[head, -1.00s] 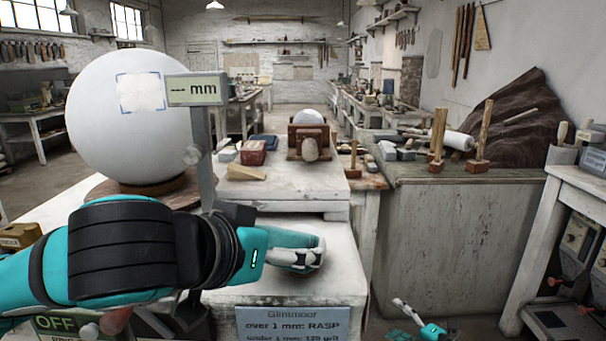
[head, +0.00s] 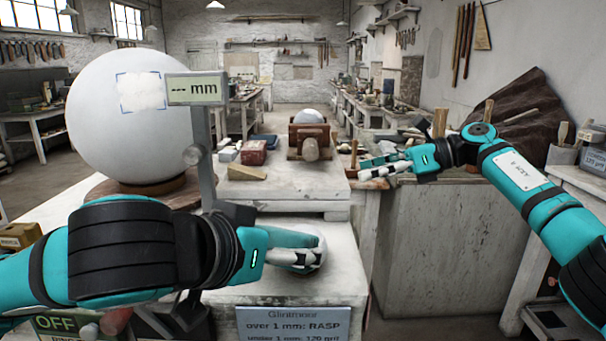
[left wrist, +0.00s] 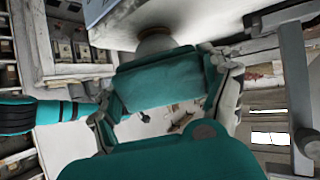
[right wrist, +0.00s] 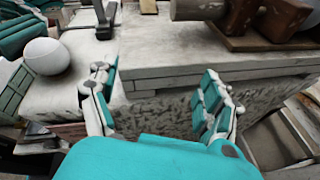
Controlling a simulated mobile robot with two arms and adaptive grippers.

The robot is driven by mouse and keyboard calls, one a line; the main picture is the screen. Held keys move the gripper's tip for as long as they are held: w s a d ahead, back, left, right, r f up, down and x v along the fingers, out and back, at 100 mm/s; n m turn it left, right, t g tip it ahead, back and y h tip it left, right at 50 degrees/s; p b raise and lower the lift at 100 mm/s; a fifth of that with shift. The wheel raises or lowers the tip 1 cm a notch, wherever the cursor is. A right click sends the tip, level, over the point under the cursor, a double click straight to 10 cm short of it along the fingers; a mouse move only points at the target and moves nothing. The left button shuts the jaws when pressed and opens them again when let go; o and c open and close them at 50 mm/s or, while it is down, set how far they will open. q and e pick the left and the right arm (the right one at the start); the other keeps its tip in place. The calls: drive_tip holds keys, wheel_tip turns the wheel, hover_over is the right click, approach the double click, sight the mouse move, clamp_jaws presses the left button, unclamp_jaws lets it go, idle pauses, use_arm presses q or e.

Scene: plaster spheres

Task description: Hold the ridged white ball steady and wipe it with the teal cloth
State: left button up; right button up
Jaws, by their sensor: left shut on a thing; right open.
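A small white ball (head: 318,254) rests on the low front bench at my left fingertips, mostly hidden in the head view. It shows whole in the right wrist view (right wrist: 46,55); I cannot make out ridges. My left gripper (head: 300,251) is at the ball. In the left wrist view a flat teal piece, apparently the folded teal cloth (left wrist: 157,80), fills the space between its fingers. Whether cloth and ball touch is unclear. My right gripper (head: 372,172) is open and empty at the right edge of the raised slab; its spread fingers (right wrist: 160,95) show in the right wrist view.
A large white sphere (head: 120,130) stands on a wooden base at left, beside a gauge post (head: 202,165). The raised slab (head: 290,190) holds blocks and a wooden cradle (head: 293,140) with a pale ball (head: 308,116). A tool-covered counter (head: 420,230) is at right.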

drive_tip(key=s+a+r+n+g+h, duration=0.1)
drive_tip(key=s+a+r+n+g, duration=0.15)
drive_tip(key=a+n, duration=0.2)
drive_tip(key=s+a+r+n+g+h, duration=0.1)
drive_tip(key=s+a+r+n, duration=0.25)
drive_tip(key=a, duration=0.25)
drive_tip(key=s+f+n+g+h, duration=0.1)
drive_tip(key=s+n+h, duration=0.1)
drive_tip(key=s+h, duration=0.1)
drive_tip(key=s+f+n+g+h, duration=0.1)
drive_tip(key=s+f+n+h, duration=0.1)
drive_tip(key=s+n+h, duration=0.1)
drive_tip(key=s+a+f+n+g+h, duration=0.1)
drive_tip(key=s+n+h, duration=0.1)
drive_tip(key=s+h, duration=0.1)
drive_tip(key=shift+s+f+n, duration=0.15)
drive_tip(key=shift+s+n, duration=0.25)
drive_tip(key=shift+s, duration=0.15)
drive_tip(key=shift+g+x, duration=0.25)
drive_tip(key=shift+x, duration=2.5)
drive_tip(key=shift+w, duration=0.1)
drive_tip(key=shift+c, duration=0.4)
drive_tip(key=c, duration=0.9)
